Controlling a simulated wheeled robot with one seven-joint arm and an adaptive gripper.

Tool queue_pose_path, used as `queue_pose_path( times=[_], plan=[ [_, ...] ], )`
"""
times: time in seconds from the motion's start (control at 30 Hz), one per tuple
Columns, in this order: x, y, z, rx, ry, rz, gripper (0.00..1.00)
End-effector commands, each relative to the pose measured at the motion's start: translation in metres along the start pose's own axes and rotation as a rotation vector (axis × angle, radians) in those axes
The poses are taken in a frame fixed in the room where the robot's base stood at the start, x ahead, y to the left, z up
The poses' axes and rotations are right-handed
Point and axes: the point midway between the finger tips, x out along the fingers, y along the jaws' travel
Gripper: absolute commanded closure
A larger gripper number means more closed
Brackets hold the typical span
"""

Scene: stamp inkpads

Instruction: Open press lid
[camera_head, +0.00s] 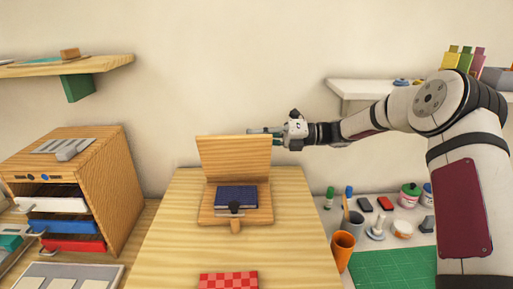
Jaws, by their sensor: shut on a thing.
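The wooden press lid (233,158) stands raised, close to upright, at the back of the wooden press base (210,215). A dark blue pad (236,196) lies on the base. A small dark fitting and a wooden handle (236,226) are at the base's front. My gripper (262,132) comes in from the right and is shut on the lid at its upper right edge. The fingertips are small and partly hidden by the lid.
A red checkered block (229,280) lies nearer on the table (170,225). A wooden drawer cabinet (120,165) stands left. An orange cup (342,248), a green mat (393,270) and small jars are at right. A wall shelf (350,86) is behind my arm.

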Motion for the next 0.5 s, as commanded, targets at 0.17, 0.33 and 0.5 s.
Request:
queue_pose_path(
  times=[0.17,0.33,0.5],
  plan=[
    [-0.003,-0.012,0.014,0.126,-0.004,-0.008,1.0],
    [-0.003,-0.016,0.022,0.159,-0.004,-0.009,1.0],
    [-0.003,-0.019,0.026,0.158,-0.003,-0.01,1.0]
  ],
)
